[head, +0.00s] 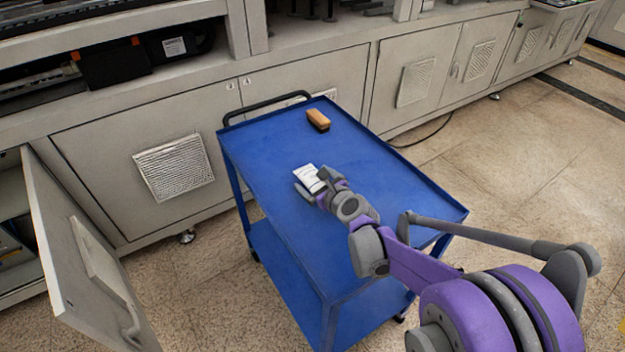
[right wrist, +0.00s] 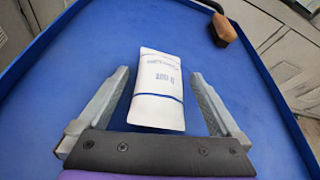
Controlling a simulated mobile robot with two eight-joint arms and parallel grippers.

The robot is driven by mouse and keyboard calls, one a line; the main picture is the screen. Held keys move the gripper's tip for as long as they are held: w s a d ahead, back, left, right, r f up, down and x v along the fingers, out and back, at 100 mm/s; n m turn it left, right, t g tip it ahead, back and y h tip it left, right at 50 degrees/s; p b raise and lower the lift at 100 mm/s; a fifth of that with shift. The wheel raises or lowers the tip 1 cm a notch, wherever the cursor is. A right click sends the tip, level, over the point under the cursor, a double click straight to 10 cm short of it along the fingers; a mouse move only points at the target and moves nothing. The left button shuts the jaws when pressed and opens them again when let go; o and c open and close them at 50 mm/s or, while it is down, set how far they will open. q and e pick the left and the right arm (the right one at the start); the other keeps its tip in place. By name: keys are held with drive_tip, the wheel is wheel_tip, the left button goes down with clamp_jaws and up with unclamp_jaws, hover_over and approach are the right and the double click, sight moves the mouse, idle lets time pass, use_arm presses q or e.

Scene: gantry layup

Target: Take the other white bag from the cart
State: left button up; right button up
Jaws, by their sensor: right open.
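A white bag (head: 309,178) with dark print lies on the top shelf of the blue cart (head: 270,150). In the right wrist view the white bag (right wrist: 158,90) sits between the two fingers of my right gripper (right wrist: 158,92). A gap shows on each side of it, so the fingers are open and apart from the bag. In the head view my right gripper (head: 316,184) is low over the cart top, around the bag. My left gripper is not in view.
A brush with an orange-brown top (head: 318,120) lies near the cart's far end; it also shows in the right wrist view (right wrist: 225,30). Grey cabinets (head: 310,85) stand behind the cart. A cabinet door (head: 95,265) hangs open at left. The rest of the cart top is clear.

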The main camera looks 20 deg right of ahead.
drive_tip(key=c, duration=1.4)
